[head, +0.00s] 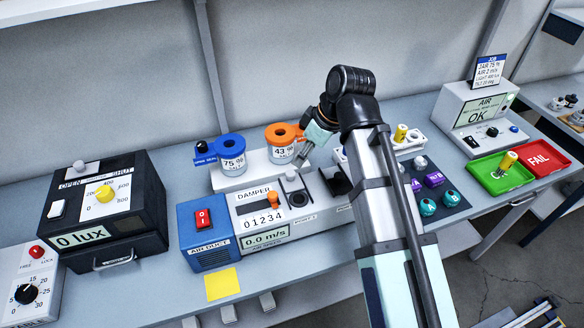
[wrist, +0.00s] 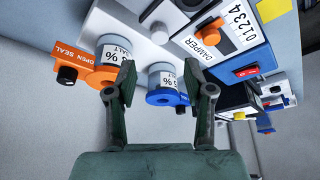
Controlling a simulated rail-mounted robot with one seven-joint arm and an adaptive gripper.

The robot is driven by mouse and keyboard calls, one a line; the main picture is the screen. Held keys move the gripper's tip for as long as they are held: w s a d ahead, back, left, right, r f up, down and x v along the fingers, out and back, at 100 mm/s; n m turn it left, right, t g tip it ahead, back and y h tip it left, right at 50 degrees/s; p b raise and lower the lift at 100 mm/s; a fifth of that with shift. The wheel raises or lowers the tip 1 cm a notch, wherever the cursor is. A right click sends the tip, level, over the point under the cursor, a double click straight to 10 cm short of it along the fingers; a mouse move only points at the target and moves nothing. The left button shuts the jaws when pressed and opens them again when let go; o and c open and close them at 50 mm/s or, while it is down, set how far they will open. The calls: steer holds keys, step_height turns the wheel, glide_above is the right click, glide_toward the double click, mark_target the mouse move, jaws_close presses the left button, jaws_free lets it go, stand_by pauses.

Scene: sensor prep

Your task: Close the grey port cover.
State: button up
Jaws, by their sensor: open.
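The damper box (head: 266,222) has port fittings on its top, right of the orange damper slider. I cannot tell for sure which part is the grey cover. In the wrist view a grey knob (wrist: 160,33) and a dark, partly cut-off port area (wrist: 170,12) show beyond the fingers. My gripper (wrist: 160,78) is open and empty. In the head view it (head: 306,146) hangs beside the orange-lidded jar, behind the box.
The blue-lidded jar (head: 232,156) and orange-lidded jar (head: 281,143) stand on a white block close to my gripper. A black lux box (head: 102,217) is at left.

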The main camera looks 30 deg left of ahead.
mark_target(291, 173)
steer(key=p+x, duration=0.1)
steer(key=x, duration=0.8)
steer(key=shift+f+p, duration=0.1)
steer(key=shift+p, duration=0.3)
jaws_close()
